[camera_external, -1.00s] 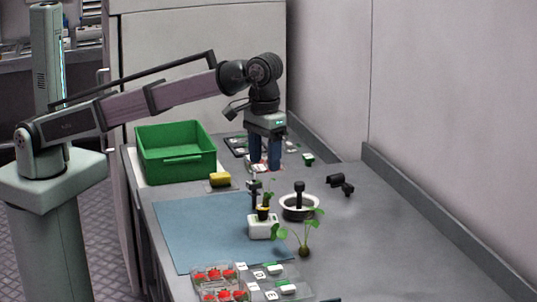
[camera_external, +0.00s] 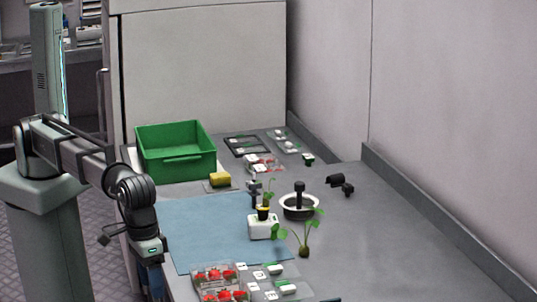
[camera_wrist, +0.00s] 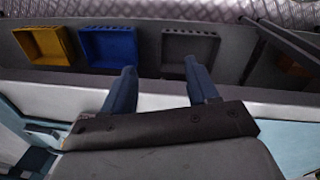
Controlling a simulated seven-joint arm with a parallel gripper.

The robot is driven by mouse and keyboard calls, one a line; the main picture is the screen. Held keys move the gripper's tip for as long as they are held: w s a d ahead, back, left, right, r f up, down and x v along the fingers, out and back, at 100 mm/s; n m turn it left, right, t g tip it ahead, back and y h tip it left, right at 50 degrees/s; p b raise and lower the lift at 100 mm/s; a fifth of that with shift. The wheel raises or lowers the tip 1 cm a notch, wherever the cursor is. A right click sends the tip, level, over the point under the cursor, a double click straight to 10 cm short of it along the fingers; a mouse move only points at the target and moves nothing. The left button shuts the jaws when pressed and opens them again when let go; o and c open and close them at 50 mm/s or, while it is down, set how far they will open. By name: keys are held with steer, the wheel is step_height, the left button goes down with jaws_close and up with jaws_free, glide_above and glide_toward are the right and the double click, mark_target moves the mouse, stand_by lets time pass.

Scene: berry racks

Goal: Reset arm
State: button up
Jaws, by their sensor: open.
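My gripper (camera_external: 151,277) hangs at the near left edge of the bench, pointing down, beside the blue mat (camera_external: 190,225). Its blue fingers are partly cut off by the view and the bench edge. In the wrist view my gripper (camera_wrist: 165,82) shows two blue fingers spread apart with nothing between them. My arm is folded back close to its base.
A green crate (camera_external: 176,166) stands at the back left of the bench. A yellow sponge (camera_external: 220,179), white mortar (camera_external: 299,212), plant (camera_external: 304,250) and berry packs (camera_external: 222,278) lie around the mat. Yellow (camera_wrist: 43,45), blue (camera_wrist: 108,45) and grey (camera_wrist: 190,50) bins show in the wrist view.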

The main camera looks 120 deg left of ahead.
steer(key=s+d+f+m, duration=0.15)
steer(key=s+f, duration=0.25)
steer(key=f, duration=0.6)
steer(key=s+a+f+m+g, duration=0.1)
steer(key=s+a+f, duration=0.35)
steer(key=f, duration=0.35)
steer(key=s+a+f+m+g+y, duration=0.1)
steer(key=s+a+f+m, duration=0.1)
steer(key=s+a+f, duration=0.35)
steer(key=s+a+f+m, duration=0.1)
steer(key=s+a+f, duration=0.2)
steer(key=a+f, duration=0.5)
steer(key=s+a+f+m+g, duration=0.3)
steer(key=s+a+f, duration=0.85)
steer(key=s, duration=0.25)
steer(key=s+a+f+m+g, duration=0.1)
steer(key=s+a, duration=0.3)
steer(key=s, duration=0.5)
steer(key=s+a+f+m+g, duration=0.1)
steer(key=s+a+f+m, duration=0.1)
steer(key=s, duration=0.8)
steer(key=shift+s+a+f+g, duration=0.3)
steer(key=shift+a+f, duration=0.15)
steer(key=shift+a, duration=0.4)
